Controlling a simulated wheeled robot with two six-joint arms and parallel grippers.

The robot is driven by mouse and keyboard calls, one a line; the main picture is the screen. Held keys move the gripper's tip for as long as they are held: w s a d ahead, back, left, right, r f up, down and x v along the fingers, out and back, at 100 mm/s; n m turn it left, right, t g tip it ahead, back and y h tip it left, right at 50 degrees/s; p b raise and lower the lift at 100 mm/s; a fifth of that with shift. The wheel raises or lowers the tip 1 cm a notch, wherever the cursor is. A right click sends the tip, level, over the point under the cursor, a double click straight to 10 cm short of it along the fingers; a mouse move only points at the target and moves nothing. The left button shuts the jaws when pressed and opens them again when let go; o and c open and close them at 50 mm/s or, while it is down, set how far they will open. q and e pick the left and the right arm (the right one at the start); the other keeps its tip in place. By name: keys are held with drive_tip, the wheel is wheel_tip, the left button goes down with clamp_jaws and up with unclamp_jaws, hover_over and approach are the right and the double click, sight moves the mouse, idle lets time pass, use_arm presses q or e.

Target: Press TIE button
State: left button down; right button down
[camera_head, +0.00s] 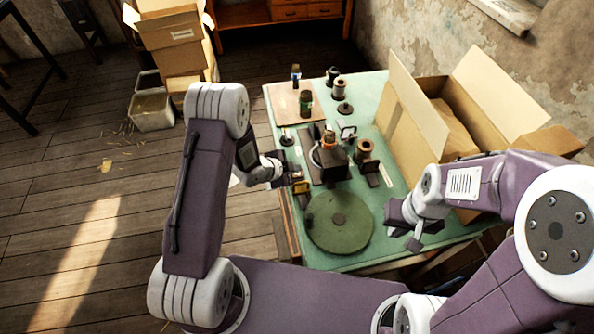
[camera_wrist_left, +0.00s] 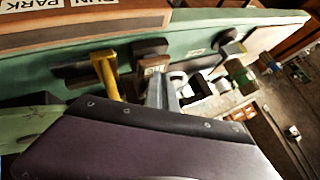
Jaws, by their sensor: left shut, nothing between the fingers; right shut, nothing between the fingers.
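In the left wrist view a dark brown block (camera_wrist_left: 150,50) carries a small pale label (camera_wrist_left: 154,70) that may read TIE; the letters are too small to be sure. A yellow lever-like piece (camera_wrist_left: 108,75) stands beside it. My left gripper (camera_wrist_left: 166,95) is shut and empty, with its grey fingertips close to the label; whether they touch anything is unclear. In the head view my left gripper (camera_head: 290,178) is at the table's left side, beside the dark press (camera_head: 333,163). My right gripper (camera_head: 414,240) is shut and empty above the table's front right.
A green round disc (camera_head: 338,222) lies at the front of the green table (camera_head: 380,205). Spools (camera_head: 364,150) and jars (camera_head: 306,103) stand behind. A large open cardboard box (camera_head: 415,120) fills the right. A RUN PARK label (camera_wrist_left: 80,15) shows in the wrist view.

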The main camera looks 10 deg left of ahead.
use_arm(q)
drive_tip(key=shift+f+b, duration=0.3)
drive_tip(key=shift+f, duration=0.1)
drive_tip(key=shift+r, duration=0.1)
idle(0.3)
drive_tip(key=shift+r+p, duration=1.05)
drive_tip(key=shift+r, duration=0.25)
wheel_tip(320, 180, up, 5)
drive_tip(key=p, duration=0.4)
